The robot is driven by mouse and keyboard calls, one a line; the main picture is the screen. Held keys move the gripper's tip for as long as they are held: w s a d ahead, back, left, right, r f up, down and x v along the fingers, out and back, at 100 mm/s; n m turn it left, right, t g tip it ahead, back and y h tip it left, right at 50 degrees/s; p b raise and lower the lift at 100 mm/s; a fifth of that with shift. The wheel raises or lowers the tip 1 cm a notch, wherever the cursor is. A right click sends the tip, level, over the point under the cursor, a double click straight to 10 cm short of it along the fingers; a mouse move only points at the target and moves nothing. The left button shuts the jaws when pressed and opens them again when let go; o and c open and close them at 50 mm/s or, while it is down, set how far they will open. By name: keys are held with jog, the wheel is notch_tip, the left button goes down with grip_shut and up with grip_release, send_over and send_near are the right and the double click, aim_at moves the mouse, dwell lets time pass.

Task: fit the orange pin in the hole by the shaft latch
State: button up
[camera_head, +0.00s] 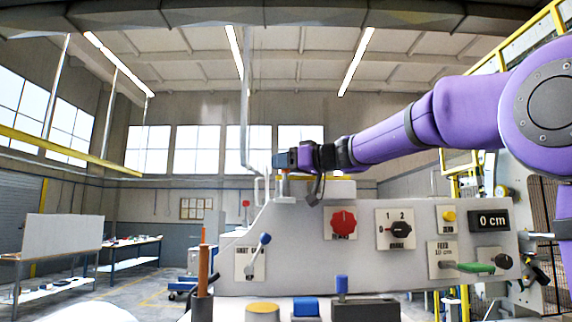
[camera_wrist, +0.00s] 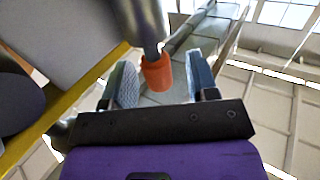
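My gripper (camera_head: 284,160) is at the end of my purple arm, above the left part of the grey machine. In the wrist view its two fingers (camera_wrist: 162,84) stand apart. An orange cylindrical piece (camera_wrist: 158,74), seemingly the orange pin, is between them at the end of a grey metal cylinder, with a gap on its right and a narrow one on its left. In the head view a little orange (camera_head: 284,184) shows just below the gripper. A lever with a blue knob (camera_head: 264,239) sits on a label, partly legible as "SHAFT". I cannot make out the hole.
The machine's panel has a red knob (camera_head: 342,223), a range dial (camera_head: 402,229) and a green handle (camera_head: 476,267). An orange-brown rod (camera_head: 203,268) stands in a dark holder at the front left. A blue-topped block (camera_head: 305,307) is near the front. Open floor and benches lie at left.

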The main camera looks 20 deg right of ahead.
jog(key=v, duration=1)
jog(key=shift+s+d, duration=0.2)
jog(key=shift+s, duration=0.1)
jog(key=s+d+f+m+t+h, duration=0.2)
jog(key=s+d+f+m+h, duration=0.4)
jog(key=s+f+m+h, duration=0.6)
jog(key=s+a+f+n+g, duration=0.2)
jog(key=s+f+g, duration=0.3)
jog(key=s+f, duration=0.3)
jog(key=s+a+f+n+g, duration=0.2)
jog(key=s+a+f+g, duration=0.2)
jog(key=s+f, duration=0.5)
notch_tip(320, 180, down, 7)
jog(key=shift+f+g+y, duration=0.15)
jog(key=shift+g+y, duration=0.15)
jog(key=shift+g, duration=0.6)
